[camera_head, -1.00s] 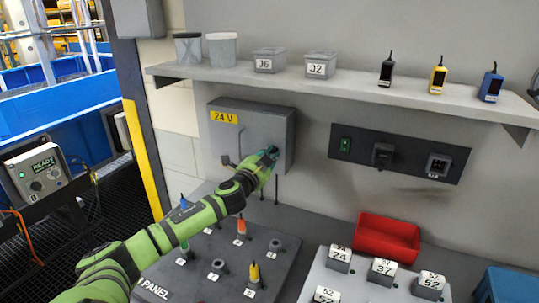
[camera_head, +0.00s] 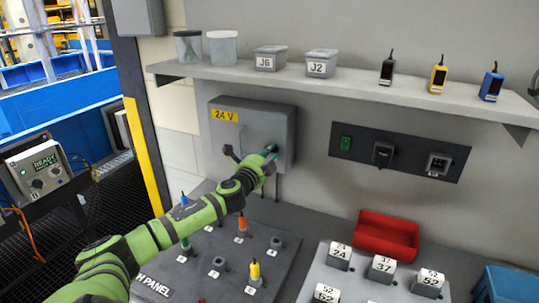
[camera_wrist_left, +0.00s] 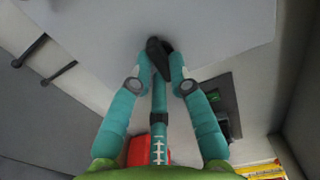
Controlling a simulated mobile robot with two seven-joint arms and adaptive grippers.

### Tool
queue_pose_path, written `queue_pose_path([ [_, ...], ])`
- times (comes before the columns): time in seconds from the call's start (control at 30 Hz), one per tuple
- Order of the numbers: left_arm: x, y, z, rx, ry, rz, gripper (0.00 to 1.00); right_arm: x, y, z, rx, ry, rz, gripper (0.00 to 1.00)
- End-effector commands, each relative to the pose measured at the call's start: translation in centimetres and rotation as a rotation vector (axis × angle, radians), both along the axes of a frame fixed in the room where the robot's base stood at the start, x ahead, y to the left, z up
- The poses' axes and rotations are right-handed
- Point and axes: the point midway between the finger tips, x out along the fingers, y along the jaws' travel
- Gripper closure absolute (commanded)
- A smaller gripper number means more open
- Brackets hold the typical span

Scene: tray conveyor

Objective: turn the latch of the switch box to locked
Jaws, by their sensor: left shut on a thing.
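The grey switch box (camera_head: 250,119) hangs on the wall below the shelf, with a yellow "24 V" label (camera_head: 225,115) on its front. My left gripper (camera_head: 270,152) is at the right part of the box's front. In the left wrist view its teal fingers (camera_wrist_left: 158,62) are shut on a small dark latch (camera_wrist_left: 155,45) on the pale box face. In the head view the gripper hides most of the latch, so its exact angle cannot be told. A dark bar (camera_head: 231,153) shows at the box's lower left. My right gripper is not in view.
The shelf (camera_head: 340,79) above holds cups, lidded boxes and small devices. A dark wall panel (camera_head: 410,152) is right of the box. Below are a pegged panel board (camera_head: 210,280), a red bin (camera_head: 388,237) and a block with numbered labels (camera_head: 350,284).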

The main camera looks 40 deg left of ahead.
Motion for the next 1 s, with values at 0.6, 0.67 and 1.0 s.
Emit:
queue_pose_path([
  [0.6, -0.1, 0.0, 0.0, 0.001, 0.000, 0.000, 0.56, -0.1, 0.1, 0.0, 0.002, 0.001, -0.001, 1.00],
  [0.67, -0.4, -0.1, 0.0, 0.001, 0.001, 0.000, 0.56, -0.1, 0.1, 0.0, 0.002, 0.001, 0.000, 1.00],
  [1.0, -4.1, -1.3, -0.3, 0.001, 0.006, -0.001, 0.56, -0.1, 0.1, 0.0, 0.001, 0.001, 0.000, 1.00],
])
